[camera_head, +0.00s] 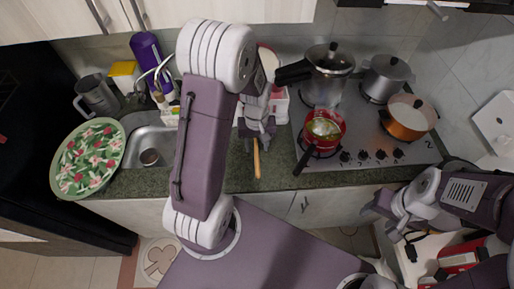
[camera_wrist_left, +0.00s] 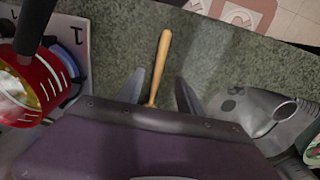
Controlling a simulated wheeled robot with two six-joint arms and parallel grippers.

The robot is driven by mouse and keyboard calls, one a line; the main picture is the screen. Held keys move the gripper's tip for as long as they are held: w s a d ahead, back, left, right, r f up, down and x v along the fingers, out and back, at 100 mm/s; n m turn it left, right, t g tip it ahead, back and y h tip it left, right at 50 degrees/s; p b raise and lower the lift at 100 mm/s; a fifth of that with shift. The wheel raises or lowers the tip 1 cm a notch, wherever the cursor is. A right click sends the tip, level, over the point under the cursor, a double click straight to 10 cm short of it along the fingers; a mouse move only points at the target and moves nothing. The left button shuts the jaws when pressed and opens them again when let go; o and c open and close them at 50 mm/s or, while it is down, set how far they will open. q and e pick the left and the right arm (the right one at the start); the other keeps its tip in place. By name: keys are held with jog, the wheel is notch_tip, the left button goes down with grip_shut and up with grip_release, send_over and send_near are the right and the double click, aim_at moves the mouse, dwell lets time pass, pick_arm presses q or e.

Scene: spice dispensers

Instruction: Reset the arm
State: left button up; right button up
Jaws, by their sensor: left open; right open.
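My left arm reaches over the counter, and its left gripper (camera_head: 257,136) hangs above the strip between sink and stove. In the left wrist view the two fingers of this gripper (camera_wrist_left: 160,82) are spread apart. A light wooden handle (camera_head: 257,162) lies on the counter below it. The handle also shows between the fingers in the left wrist view (camera_wrist_left: 162,62), with its other end hidden by the gripper. My right gripper (camera_head: 385,212) is at the right, in front of the counter's edge, with nothing seen in it.
The stove (camera_head: 366,148) holds a red pan (camera_head: 338,121) with food, a pressure cooker (camera_head: 329,86), a steel pot and a copper pot (camera_head: 403,126). A sink (camera_head: 152,136), a floral plate (camera_head: 76,163), and a metal jug (camera_head: 97,95) are at the left.

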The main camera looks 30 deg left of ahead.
dwell(0.4)
pick_arm(q)
jog(key=s+d+r+m+t+b, duration=0.1)
jog(key=s+d+r+m+b, duration=0.1)
jog(key=s+d+m, duration=0.3)
jog(key=s+m+b, duration=0.1)
jog(key=s, duration=0.2)
jog(key=shift+s+b, duration=0.2)
jog(key=shift+b, duration=0.2)
jog(key=shift+w+a, duration=0.1)
jog(key=shift+w, duration=0.05)
dwell(0.3)
